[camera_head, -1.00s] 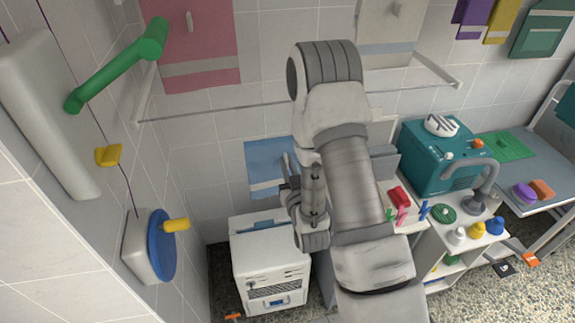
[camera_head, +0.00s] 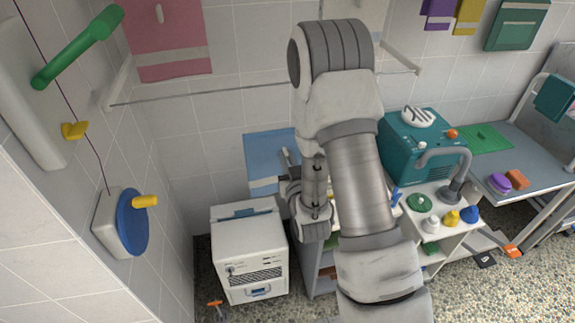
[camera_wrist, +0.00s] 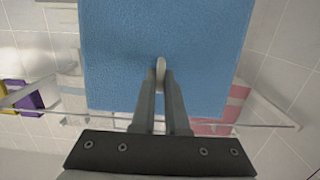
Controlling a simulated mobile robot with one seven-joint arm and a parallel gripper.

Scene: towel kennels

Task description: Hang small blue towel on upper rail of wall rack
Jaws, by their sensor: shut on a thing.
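My gripper (camera_head: 288,158) is shut on a small blue towel (camera_head: 266,152) near its edge. The towel hangs flat below the rack, with a paler band near its bottom. In the wrist view my gripper (camera_wrist: 161,72) pinches a pale tab or loop on the towel (camera_wrist: 115,50), which fills the upper middle. The wall rack shows a thin horizontal rail (camera_head: 200,93) on the tiled wall, behind and above the towel; my arm hides its middle. A pink towel (camera_head: 170,45) hangs at its left and a whitish towel at its right. The rack's top is out of frame.
A white box-shaped unit (camera_head: 249,255) stands below the towel. A teal machine (camera_head: 405,145) and a white cart with small bottles stand at right. A green bar (camera_head: 78,48) and a blue disc (camera_head: 132,222) stick out from the left wall.

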